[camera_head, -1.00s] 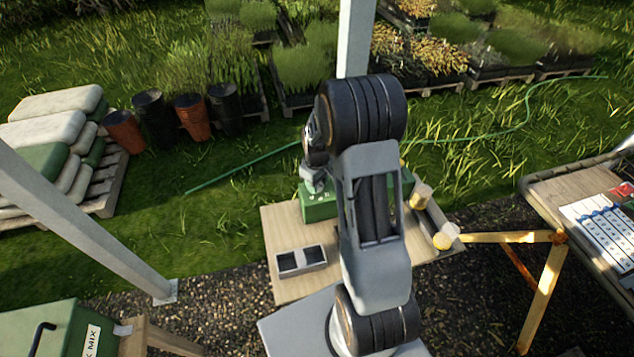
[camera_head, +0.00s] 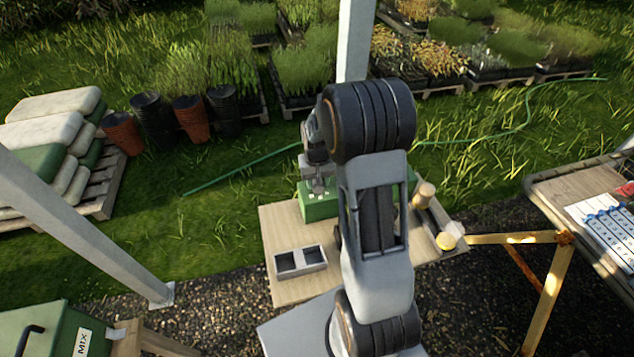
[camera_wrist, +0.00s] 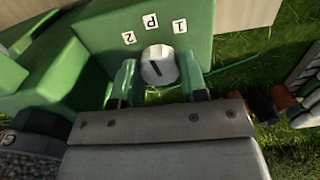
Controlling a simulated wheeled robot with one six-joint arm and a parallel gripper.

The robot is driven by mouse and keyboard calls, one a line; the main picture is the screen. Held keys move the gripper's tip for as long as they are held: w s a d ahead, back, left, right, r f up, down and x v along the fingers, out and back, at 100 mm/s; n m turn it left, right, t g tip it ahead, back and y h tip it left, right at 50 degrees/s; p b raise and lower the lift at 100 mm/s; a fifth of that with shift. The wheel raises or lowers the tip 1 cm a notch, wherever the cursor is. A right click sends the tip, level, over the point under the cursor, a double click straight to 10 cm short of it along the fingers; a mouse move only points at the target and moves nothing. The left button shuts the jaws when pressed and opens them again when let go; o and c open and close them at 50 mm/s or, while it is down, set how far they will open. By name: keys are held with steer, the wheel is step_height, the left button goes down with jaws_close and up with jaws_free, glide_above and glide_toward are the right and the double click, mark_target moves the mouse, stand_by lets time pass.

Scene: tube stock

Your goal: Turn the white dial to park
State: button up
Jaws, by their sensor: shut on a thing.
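The white dial (camera_wrist: 158,66) sits on the face of a green box (camera_wrist: 100,35) in the wrist view. It carries a short dark line that slants from upper left to lower right; which end points is hard to tell. Around it are white labels: 2 (camera_wrist: 128,38), P (camera_wrist: 150,21) and 1 (camera_wrist: 180,27). My gripper (camera_wrist: 157,78) has a green finger on each side of the dial and is shut on it. In the head view my gripper (camera_head: 318,186) is at the green box (camera_head: 320,208); the dial is hidden there.
The box stands on a wooden table (camera_head: 278,225). A grey two-compartment tray (camera_head: 301,260) is at its front left. A white post (camera_head: 355,40) rises behind.

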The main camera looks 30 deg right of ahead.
steer(key=shift+m, duration=0.6)
steer(key=shift+r+m, duration=0.1)
steer(key=shift+m, duration=0.2)
steer(key=o, duration=0.9)
step_height(320, 180, up, 14)
steer(key=shift+d+f+b, duration=0.1)
steer(key=shift+f+b, duration=0.05)
steer(key=shift+b, duration=0.6)
steer(key=s+a+n+t, duration=0.1)
steer(key=s+a, duration=0.2)
steer(key=s, duration=0.2)
steer(key=s+a+r+n+t, duration=0.1)
steer(key=s+a+n, duration=0.1)
steer(key=s, duration=0.4)
steer(key=s+a+n+t, duration=0.1)
steer(key=s+a+t, duration=0.1)
steer(key=s+a, duration=0.2)
steer(key=shift+s+a+r+n, duration=0.3)
steer(key=shift+s+a, duration=0.1)
steer(key=shift+s, duration=0.3)
